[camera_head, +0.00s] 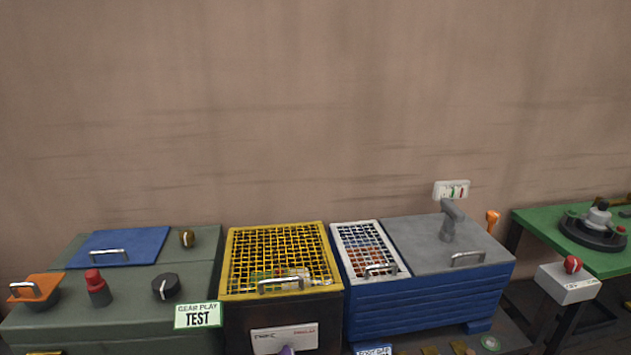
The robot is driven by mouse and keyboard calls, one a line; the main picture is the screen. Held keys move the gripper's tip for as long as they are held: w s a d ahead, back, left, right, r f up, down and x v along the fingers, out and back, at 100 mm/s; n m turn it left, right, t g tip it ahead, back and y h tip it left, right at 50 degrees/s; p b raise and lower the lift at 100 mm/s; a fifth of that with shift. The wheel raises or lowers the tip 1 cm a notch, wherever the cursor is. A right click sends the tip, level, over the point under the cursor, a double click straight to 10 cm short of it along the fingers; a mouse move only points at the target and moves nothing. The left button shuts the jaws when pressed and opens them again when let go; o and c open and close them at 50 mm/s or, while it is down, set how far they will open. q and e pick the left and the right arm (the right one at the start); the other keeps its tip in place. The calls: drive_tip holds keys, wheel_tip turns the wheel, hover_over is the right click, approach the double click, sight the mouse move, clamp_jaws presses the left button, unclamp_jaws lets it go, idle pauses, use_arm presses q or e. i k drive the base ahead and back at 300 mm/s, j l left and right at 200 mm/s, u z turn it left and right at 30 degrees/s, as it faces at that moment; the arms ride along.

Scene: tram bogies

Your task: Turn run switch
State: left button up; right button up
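A black rotary knob (165,287) with a white pointer sits on the green-grey bench at the left, behind and left of a sign (198,316) reading "GEAR PLAY TEST". A red knob (573,265) sits on a white box (568,283) at the front of the green table at the right. The box's lettering is too small to read. I cannot tell from labels which of the two is the run switch. Neither of my grippers is in view.
The green-grey bench (130,320) also carries a red-topped post (97,287), an orange handled part (36,290) and a blue lid (120,247). A yellow-mesh bin (228,270) and a blue washer cabinet (430,305) stand mid-view. A wall (300,110) closes the back.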

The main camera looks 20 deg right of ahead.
sight(573, 263)
drive_tip(key=z, duration=2.2)
